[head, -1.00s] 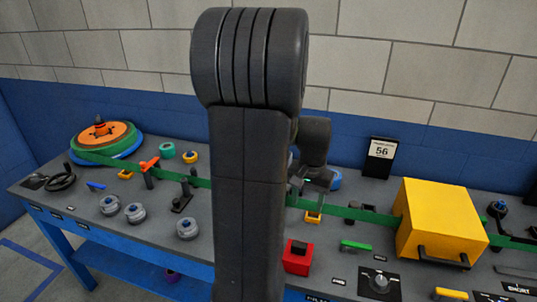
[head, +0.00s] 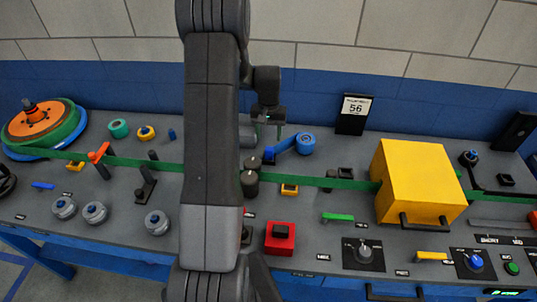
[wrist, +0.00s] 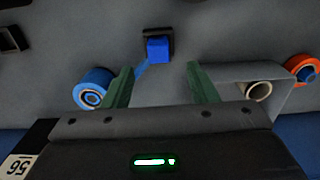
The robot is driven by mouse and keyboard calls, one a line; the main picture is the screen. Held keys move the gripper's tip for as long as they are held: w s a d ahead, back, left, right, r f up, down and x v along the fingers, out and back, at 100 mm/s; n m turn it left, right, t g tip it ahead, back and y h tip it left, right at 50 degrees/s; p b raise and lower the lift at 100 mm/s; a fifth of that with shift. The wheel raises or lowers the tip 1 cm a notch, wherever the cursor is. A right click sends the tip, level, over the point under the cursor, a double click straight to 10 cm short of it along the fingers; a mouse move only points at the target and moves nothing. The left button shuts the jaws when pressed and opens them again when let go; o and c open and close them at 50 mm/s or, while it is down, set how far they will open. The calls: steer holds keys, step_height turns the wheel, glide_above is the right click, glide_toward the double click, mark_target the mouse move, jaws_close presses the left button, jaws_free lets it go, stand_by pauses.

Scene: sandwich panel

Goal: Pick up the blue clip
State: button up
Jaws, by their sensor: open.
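A small blue block (wrist: 158,48), which looks like the blue clip, sits at a dark holder in the wrist view, at the end of a blue strip from a blue roll (wrist: 93,90). In the head view the blue block (head: 269,154) shows small below my gripper (head: 267,131), left of the blue roll (head: 305,143). My gripper also shows in the wrist view (wrist: 160,82), with its green fingers spread and nothing between them. The block lies beyond the fingertips, roughly centred between them and apart from them.
A grey bracket (wrist: 240,72) and an orange roll (wrist: 303,68) are right of the fingers in the wrist view. A green belt (head: 310,180) crosses the bench to a yellow box (head: 425,180). A "56" sign (head: 353,112) stands behind. A blue bar (head: 42,185) lies far left.

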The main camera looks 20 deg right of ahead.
mark_target(269, 148)
steer(key=f, duration=0.6)
steer(key=shift+w+d+f, duration=0.1)
steer(key=shift+d+f, duration=0.1)
steer(key=c, duration=1.1)
